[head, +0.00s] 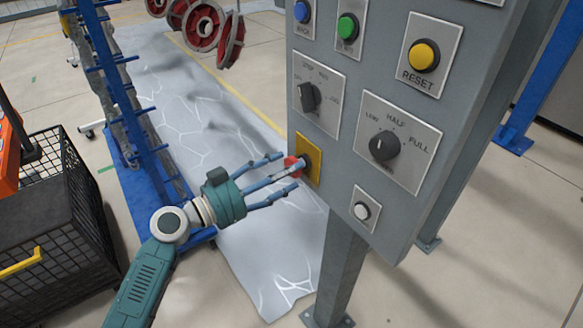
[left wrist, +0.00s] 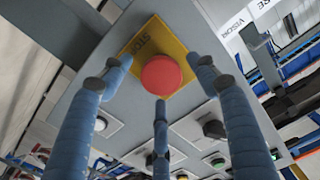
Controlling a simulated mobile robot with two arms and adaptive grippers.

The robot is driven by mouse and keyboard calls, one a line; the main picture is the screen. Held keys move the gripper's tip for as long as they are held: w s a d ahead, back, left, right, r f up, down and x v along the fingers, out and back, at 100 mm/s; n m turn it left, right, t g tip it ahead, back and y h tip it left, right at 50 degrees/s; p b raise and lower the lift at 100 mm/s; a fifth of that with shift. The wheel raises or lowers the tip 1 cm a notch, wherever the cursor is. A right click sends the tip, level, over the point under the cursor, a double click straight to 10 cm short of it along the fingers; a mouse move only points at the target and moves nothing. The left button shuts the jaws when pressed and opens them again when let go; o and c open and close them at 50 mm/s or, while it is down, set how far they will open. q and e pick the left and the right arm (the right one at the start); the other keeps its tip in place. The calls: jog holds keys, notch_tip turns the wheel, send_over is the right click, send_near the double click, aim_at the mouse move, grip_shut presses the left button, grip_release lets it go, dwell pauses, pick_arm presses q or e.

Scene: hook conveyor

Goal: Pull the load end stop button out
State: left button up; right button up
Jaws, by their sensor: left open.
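The red stop button (head: 291,162) sticks out from a yellow plate (head: 313,162) low on the left side of the grey control panel. My left gripper (head: 283,170) is open in front of it, its blue fingers pointing at the panel and partly covering the button. In the left wrist view the round red button (left wrist: 161,76) faces me on its yellow plate (left wrist: 145,42), marked STOP. The three fingers of the gripper (left wrist: 160,95) spread around the button, with gaps showing; contact cannot be told. My right gripper is not in view.
The panel (head: 330,120) also carries a black knob (head: 309,97), a LOW/HALF/FULL knob (head: 384,146), a white button (head: 362,211), a green button (head: 347,27) and a yellow RESET button (head: 424,56). A blue rack (head: 125,90) and a black mesh crate (head: 60,230) stand left.

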pick_arm(q)
jog(key=v, duration=1)
jog(key=w+a+f+n+y, duration=0.1)
jog(key=a+f+n+y, duration=0.2)
jog(key=f, duration=0.7)
jog(key=w+a+f+n+y, duration=0.1)
jog(key=a+f+n+y, duration=0.15)
jog(key=f, duration=0.85)
jog(key=s+a+f+n+g+y, duration=0.25)
jog(key=s+f, duration=0.25)
jog(key=f, duration=0.6)
jog(key=s+a+f+n+g+y, duration=0.1)
jog(key=s+a+f+n+y, duration=0.3)
jog(key=f, duration=0.8)
jog(key=s+a+f+g, duration=0.2)
jog(key=s+f+g, duration=0.1)
jog(key=s+f, duration=1.05)
jog(key=s+f+g+y, duration=0.1)
jog(key=s+f, duration=0.2)
jog(key=s, duration=0.9)
jog(key=s+f+m+g+y, duration=0.1)
jog(key=s+f, duration=0.3)
jog(key=s, duration=0.9)
jog(key=shift+d+g+y, duration=0.25)
jog(key=shift+g+y, duration=0.05)
jog(key=shift+g, duration=0.25)
